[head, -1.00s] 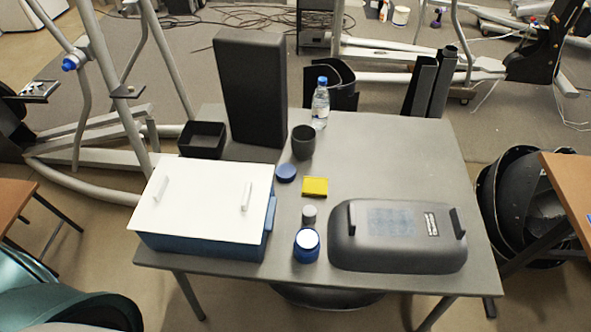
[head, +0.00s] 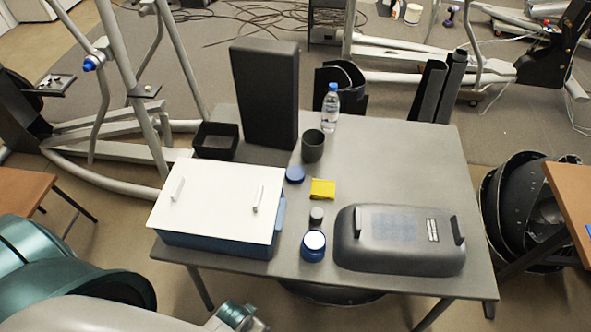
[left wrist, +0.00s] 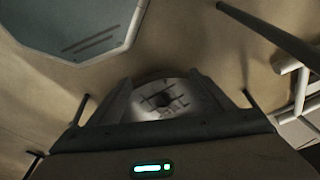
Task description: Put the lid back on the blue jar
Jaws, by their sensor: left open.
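The blue jar (head: 313,246) stands upright near the front edge of the table, with a pale round top face showing and no blue cover on it. A flat round blue lid (head: 295,174) lies on the table farther back, left of the yellow block. My left arm shows at the bottom left of the head view, below the table's front edge. My left gripper (left wrist: 164,88) shows in the left wrist view, open and empty, with floor beyond it. It is apart from the jar and lid. My right gripper is not in view.
A small grey cylinder (head: 317,216) stands just behind the jar. A yellow block (head: 322,189), dark cup (head: 313,146) and water bottle (head: 330,108) stand farther back. A white-lidded blue box (head: 216,203) is left; an upturned dark bin (head: 400,240) is right. The table's back right is clear.

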